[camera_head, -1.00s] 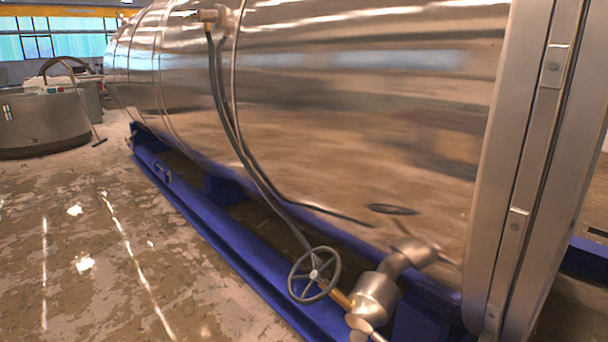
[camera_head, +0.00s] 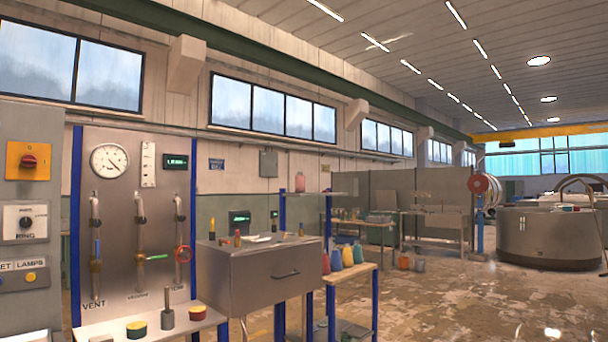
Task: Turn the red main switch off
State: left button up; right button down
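The red main switch (camera_head: 29,161) is a round red knob on a yellow square plate. It sits high on a grey control cabinet (camera_head: 50,126) at the far left edge of the head view. The knob's exact angle is too small to tell. Neither of my grippers shows in the head view.
Below the switch are a black selector dial (camera_head: 25,222) and a lamp panel (camera_head: 22,265). Right of the cabinet stands a valve panel (camera_head: 131,210) with a gauge, above a shelf with several small items. A metal drawer unit (camera_head: 262,282) stands in front. The floor (camera_head: 470,300) is open at right.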

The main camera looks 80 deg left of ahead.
aim_at(28, 161)
jog(key=u, duration=4.1)
jog(key=i+j+z, duration=0.15)
jog(key=i+j, duration=0.35)
jog(key=i, duration=0.2)
jog(key=i+j+z, duration=0.15)
jog(key=i+j, duration=0.45)
jog(key=i, duration=0.05)
